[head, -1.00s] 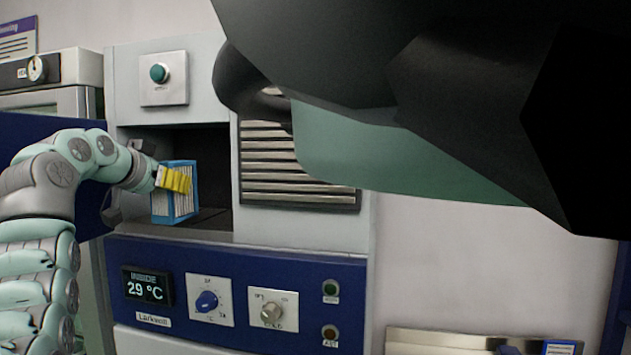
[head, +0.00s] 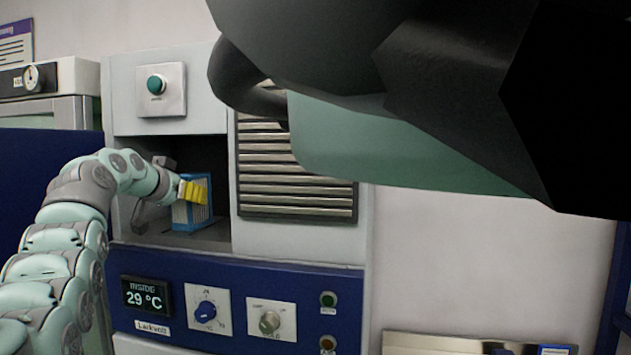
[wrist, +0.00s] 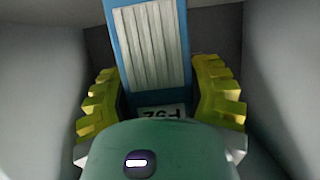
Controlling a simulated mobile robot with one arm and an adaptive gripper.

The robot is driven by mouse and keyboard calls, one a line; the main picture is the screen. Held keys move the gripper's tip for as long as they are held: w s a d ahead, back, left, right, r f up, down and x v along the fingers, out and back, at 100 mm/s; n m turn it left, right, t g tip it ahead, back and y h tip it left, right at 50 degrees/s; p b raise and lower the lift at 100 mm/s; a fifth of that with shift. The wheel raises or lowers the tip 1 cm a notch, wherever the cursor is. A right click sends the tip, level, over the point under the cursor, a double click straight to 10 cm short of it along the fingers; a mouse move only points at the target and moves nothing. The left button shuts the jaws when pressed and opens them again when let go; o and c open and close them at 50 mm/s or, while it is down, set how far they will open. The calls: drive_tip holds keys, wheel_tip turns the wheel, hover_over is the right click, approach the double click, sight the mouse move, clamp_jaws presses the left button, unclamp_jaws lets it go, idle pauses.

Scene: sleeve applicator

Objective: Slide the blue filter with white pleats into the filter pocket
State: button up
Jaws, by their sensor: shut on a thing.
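The blue filter with white pleats (head: 180,213) stands roughly upright inside the dark open recess (head: 212,148) of the cabinet. My gripper (head: 192,190) has yellow fingers and is shut on the filter, reaching into the recess from the left. In the wrist view, the filter's pleated face (wrist: 152,48) lies between the two yellow fingers of the gripper (wrist: 160,90), with a partly hidden label at its near end. The filter leans slightly in that view. I cannot make out a separate filter pocket or how far the filter is seated in one.
A hinged-looking grey bracket (head: 152,212) stands at the recess's left edge. A louvred vent (head: 295,165) is to the right, a green button (head: 156,84) above, and a blue control panel (head: 245,290) with knobs below. A large dark shape covers the upper right.

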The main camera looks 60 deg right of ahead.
drive_tip(key=shift+a, duration=0.1)
drive_tip(key=o, duration=1.4)
drive_tip(key=shift+c, duration=0.2)
drive_tip(key=shift+a, duration=0.1)
drive_tip(key=v, duration=1.2)
